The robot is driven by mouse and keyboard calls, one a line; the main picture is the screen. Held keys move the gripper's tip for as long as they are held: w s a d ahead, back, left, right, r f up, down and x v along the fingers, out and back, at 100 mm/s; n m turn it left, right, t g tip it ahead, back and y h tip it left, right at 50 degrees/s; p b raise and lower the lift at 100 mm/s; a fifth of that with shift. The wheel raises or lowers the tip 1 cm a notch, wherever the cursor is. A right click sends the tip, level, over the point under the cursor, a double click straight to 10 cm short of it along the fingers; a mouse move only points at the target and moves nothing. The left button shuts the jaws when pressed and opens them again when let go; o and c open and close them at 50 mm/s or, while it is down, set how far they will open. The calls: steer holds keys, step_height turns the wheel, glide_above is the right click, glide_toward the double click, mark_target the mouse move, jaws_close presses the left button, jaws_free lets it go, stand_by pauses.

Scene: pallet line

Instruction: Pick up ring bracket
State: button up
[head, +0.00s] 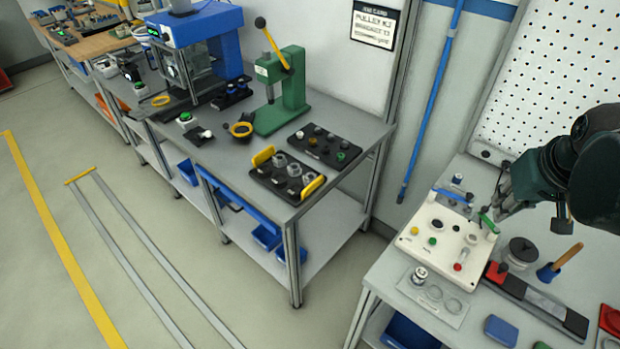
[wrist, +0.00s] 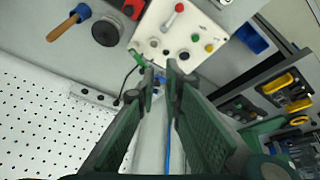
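I cannot tell for certain which part is the ring bracket. Grey ring-like metal parts (head: 293,169) sit in a black tray (head: 262,176) with yellow handles, near the front corner of the middle bench. A black-and-yellow ring (head: 241,129) lies beside the green press. My gripper (head: 492,218) is over the far right edge of the cream control panel, away from these parts. In the wrist view my gripper (wrist: 160,68) is open, with nothing between its fingertips. The panel's edge and a blue piece show beyond them.
The cream panel (head: 420,250) has several knobs and a red lever. A green lever press (head: 285,100) stands behind the tray. A second black tray (head: 345,163) holds small knobs. A wooden-handled tool (head: 567,258) and a black dome (head: 523,250) are on the right bench. A gap separates the benches.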

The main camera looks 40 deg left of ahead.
steer(key=w+a+f+n+g+p, duration=0.1)
steer(key=w+a+f+n+p, duration=0.15)
steer(key=a, duration=1.15)
steer(key=w+a+f+n+g+p, duration=0.15)
steer(key=w+a+n, duration=0.25)
steer(key=a, duration=1)
steer(key=s+a+f+n+p, duration=0.1)
steer(key=a+f, duration=0.3)
steer(key=a, duration=0.5)
steer(key=s+a+f+n+g+h+p, duration=0.1)
steer(key=s+a+f, duration=0.3)
steer(key=a, duration=0.5)
steer(key=s+a+f+n+g+p, duration=0.1)
steer(key=s+a+f+n+p, duration=0.2)
steer(key=a, duration=0.6)
steer(key=shift+s+a+f, duration=0.15)
steer(key=shift+a+f, duration=0.05)
steer(key=shift+f, duration=0.25)
steer(key=shift+s+a+f, duration=0.1)
steer(key=shift+a+f, duration=0.1)
steer(key=shift+f, duration=0.25)
steer(key=shift+f, duration=0.15)
steer(key=shift+f, duration=1.15)
steer(key=shift+f, duration=0.15)
